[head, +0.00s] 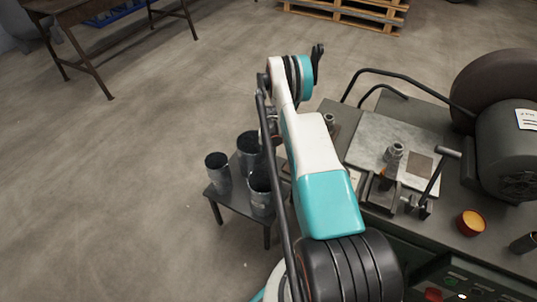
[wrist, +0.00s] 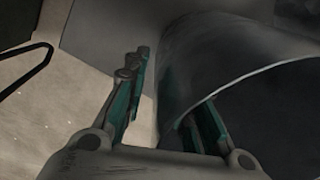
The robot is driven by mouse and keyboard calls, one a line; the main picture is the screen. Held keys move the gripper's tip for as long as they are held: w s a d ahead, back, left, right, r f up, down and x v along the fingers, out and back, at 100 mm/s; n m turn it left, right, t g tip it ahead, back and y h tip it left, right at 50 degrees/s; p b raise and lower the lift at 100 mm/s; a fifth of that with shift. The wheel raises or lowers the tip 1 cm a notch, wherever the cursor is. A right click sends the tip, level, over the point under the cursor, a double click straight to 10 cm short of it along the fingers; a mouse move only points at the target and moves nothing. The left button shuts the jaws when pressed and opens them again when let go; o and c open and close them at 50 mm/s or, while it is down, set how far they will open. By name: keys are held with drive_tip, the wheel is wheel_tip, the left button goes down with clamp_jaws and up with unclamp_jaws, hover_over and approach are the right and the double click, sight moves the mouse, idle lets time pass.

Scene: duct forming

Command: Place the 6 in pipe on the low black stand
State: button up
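The low black stand (head: 238,204) is left of my arm in the head view. Three grey metal pipes stand upright there: a left pipe (head: 217,172), a back pipe (head: 248,158) and a front pipe (head: 259,192). I cannot tell by size which is the 6 in one. My arm covers the right side of the stand. In the wrist view my gripper (wrist: 165,95) has its fingers on either side of a large pipe's wall (wrist: 215,60), one outside and one in the dark opening. A gap shows beside the outer finger. The gripper is hidden in the head view.
A workbench on the right holds a metal plate (head: 385,135), a clamp (head: 425,205), a grinder-like motor (head: 508,150) and an orange cup (head: 470,222). A brown table (head: 85,35) and a wooden pallet (head: 345,12) stand at the back. The floor on the left is clear.

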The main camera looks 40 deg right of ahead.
wheel_tip(320, 180, up, 12)
drive_tip(key=p, duration=0.4)
drive_tip(key=shift+r, duration=0.15)
idle(0.5)
drive_tip(key=shift+r, duration=0.1)
drive_tip(key=w+a+r+n+t, duration=0.1)
drive_tip(key=a+r, duration=0.4)
drive_tip(key=r, duration=0.4)
drive_tip(key=w+a+r+n+h, duration=0.15)
drive_tip(key=a+r, duration=0.25)
drive_tip(key=r, duration=0.5)
drive_tip(key=w+a+r+n+t+y, duration=0.1)
drive_tip(key=w+a+r, duration=0.1)
drive_tip(key=a+r, duration=0.5)
drive_tip(key=s+a+r+n+t, duration=0.1)
drive_tip(key=s+a+r, duration=0.35)
drive_tip(key=r, duration=0.35)
drive_tip(key=s+a+r+n+t, duration=0.1)
drive_tip(key=s+a+r+n, duration=0.15)
drive_tip(key=a+r, duration=0.45)
drive_tip(key=s+a+r+n+t, duration=0.1)
drive_tip(key=s+a, duration=0.4)
drive_tip(key=s, duration=0.5)
drive_tip(key=s+a+r+n+t, duration=0.1)
drive_tip(key=s+a+r, duration=0.3)
drive_tip(key=s, duration=0.6)
drive_tip(key=shift+s+a+r+n+t, duration=0.15)
drive_tip(key=shift+a+n+t, duration=0.25)
drive_tip(key=shift+a, duration=0.3)
